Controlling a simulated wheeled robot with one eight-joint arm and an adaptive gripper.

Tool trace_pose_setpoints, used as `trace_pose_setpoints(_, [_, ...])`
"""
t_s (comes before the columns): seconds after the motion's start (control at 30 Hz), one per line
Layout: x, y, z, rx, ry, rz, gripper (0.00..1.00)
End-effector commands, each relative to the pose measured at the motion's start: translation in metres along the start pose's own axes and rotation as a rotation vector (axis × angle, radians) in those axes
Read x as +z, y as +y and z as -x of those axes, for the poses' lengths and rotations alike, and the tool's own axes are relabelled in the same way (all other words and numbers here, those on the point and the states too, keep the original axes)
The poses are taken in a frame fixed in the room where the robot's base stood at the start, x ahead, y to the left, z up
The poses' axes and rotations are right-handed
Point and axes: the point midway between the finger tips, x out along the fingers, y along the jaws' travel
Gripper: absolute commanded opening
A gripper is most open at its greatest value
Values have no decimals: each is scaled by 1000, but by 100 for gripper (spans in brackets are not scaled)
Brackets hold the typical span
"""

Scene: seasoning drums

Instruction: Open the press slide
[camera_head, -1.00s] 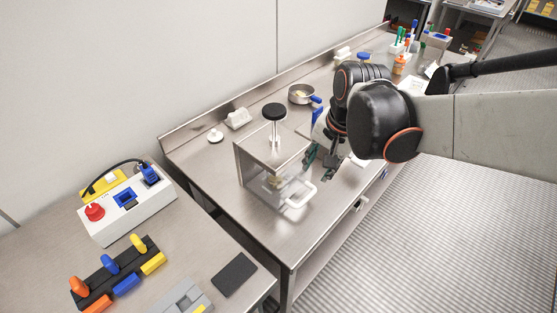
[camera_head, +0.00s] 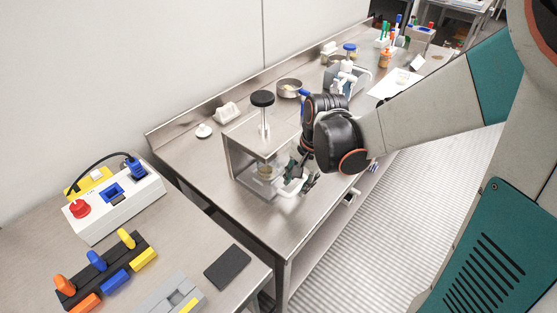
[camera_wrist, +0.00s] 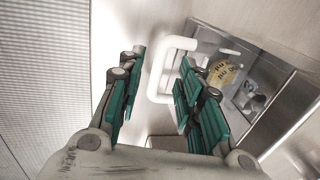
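The press (camera_head: 240,148) is a metal box with a black round knob (camera_head: 262,98) on a rod on top. A clear slide with a white U-shaped handle (camera_head: 279,188) is at its front; a yellowish round item (camera_head: 265,171) shows inside. In the wrist view, the white handle (camera_wrist: 158,72) stands out from the clear panel, between my green-padded fingers and closer to the right one. My gripper (camera_head: 300,180) is at the handle, also seen in the wrist view (camera_wrist: 162,70), with fingers apart on either side. Contact is not visible. The slide looks pushed in.
A control box with a red button (camera_head: 79,209) and a rack of coloured pieces (camera_head: 105,268) stand on the left table. A metal bowl (camera_head: 289,88) and white block (camera_head: 228,111) lie behind the press. The bench in front of the press is narrow.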

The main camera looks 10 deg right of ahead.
Motion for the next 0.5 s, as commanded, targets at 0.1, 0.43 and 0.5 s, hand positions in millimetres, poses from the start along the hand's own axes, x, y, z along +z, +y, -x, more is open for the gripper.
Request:
trace_pose_setpoints(0.1, [0, 0, -20, 0, 0, 1, 33])
trace_pose_setpoints(0.43, [0, 0, -35, 0, 0, 0, 33])
trace_pose_setpoints(0.5, [0, 0, -34, 0, 0, 0, 33])
